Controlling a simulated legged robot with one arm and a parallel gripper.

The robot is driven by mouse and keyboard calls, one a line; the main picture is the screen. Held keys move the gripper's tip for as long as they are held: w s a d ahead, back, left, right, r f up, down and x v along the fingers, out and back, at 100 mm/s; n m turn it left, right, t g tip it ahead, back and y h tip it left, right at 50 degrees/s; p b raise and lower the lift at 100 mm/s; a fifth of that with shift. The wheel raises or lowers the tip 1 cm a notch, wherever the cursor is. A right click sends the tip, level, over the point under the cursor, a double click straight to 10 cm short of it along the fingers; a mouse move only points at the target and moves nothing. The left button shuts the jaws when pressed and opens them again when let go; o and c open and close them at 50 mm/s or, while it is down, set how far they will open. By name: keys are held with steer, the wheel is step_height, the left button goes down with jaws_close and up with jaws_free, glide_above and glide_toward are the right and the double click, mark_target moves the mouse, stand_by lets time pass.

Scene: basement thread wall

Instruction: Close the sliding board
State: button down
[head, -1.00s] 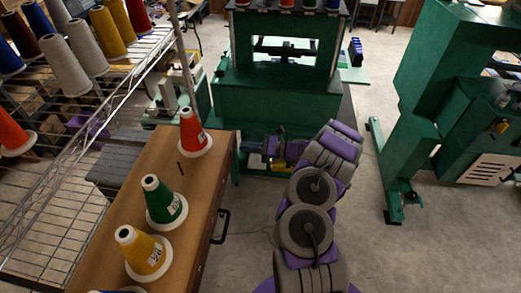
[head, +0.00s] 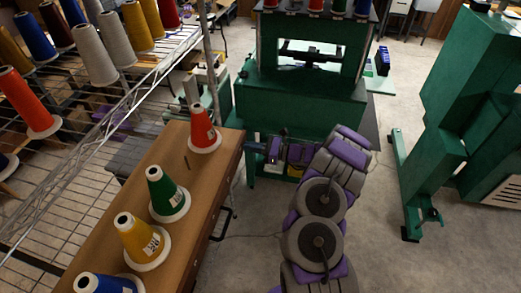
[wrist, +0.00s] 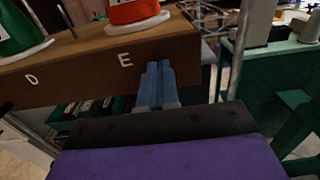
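The sliding board (head: 140,187) is a long brown wooden board with thread cones on it. Its edge, lettered D and E, shows in the wrist view (wrist: 90,66). A black handle (head: 224,222) is on its right side in the head view. My gripper (head: 250,148) is at the right of the board's far end, close to its edge. In the wrist view its two blue fingers (wrist: 157,72) are side by side, with no thing seen between them. They point at the edge just right of the E; whether they touch it cannot be told.
Red (head: 203,126), green (head: 165,193), yellow (head: 140,240) and blue (head: 103,284) cones stand on the board. A wire rack (head: 70,165) with more cones is at left. A green machine (head: 300,100) stands behind my gripper, another (head: 450,130) at right. Open floor (head: 400,265) lies lower right.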

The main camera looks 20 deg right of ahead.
steer(key=b+x, duration=0.4)
steer(key=x, duration=1.2)
steer(key=shift+a+r, duration=0.1)
steer(key=p+v, duration=0.2)
steer(key=v, duration=1.2)
steer(key=shift+p, duration=0.3)
